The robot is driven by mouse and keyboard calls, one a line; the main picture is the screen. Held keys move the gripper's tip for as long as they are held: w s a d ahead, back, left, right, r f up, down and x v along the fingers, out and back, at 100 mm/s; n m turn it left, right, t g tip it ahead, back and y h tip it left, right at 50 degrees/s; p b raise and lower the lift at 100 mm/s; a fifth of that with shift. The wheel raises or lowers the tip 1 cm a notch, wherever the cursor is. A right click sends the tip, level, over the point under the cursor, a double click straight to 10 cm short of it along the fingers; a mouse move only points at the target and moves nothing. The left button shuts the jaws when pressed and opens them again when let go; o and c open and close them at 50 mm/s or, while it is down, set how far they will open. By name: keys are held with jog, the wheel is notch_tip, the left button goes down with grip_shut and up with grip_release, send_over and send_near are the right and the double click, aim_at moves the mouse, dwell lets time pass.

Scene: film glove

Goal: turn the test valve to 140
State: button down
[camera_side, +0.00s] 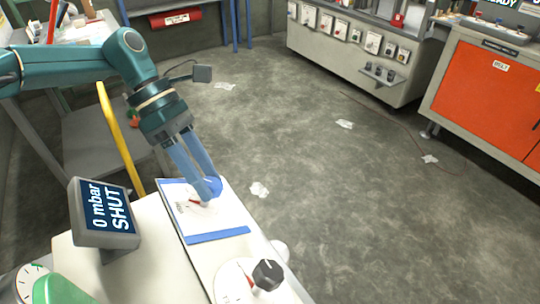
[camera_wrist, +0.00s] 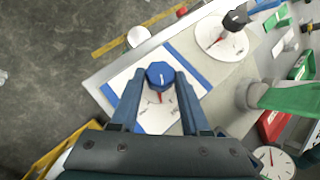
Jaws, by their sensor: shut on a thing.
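A blue faceted knob (camera_wrist: 160,72) with a red pointer sits on a white plate with blue edges (camera_wrist: 196,62). The knob also shows in the side view (camera_side: 213,185), partly behind the fingers. My gripper (camera_wrist: 160,77) is shut on this blue knob, one finger on each side. In the side view my gripper (camera_side: 207,186) reaches down to it from the upper left. The plate's small print is too blurred to read, so I cannot tell the pointer's number. A grey display (camera_side: 104,213) reads "0 mbar SHUT".
A black knob (camera_side: 267,274) on a round white dial (camera_side: 229,275) stands nearer the side camera on the same bench. A round gauge (camera_side: 30,283) and a green part (camera_side: 62,290) are at lower left. A yellow rail (camera_side: 117,140) rises behind the display. Open floor lies right.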

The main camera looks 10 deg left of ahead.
aim_at(205, 178)
dwell(0.3)
jog(key=shift+c, duration=1.9)
grip_release()
jog(key=shift+v, duration=2.55)
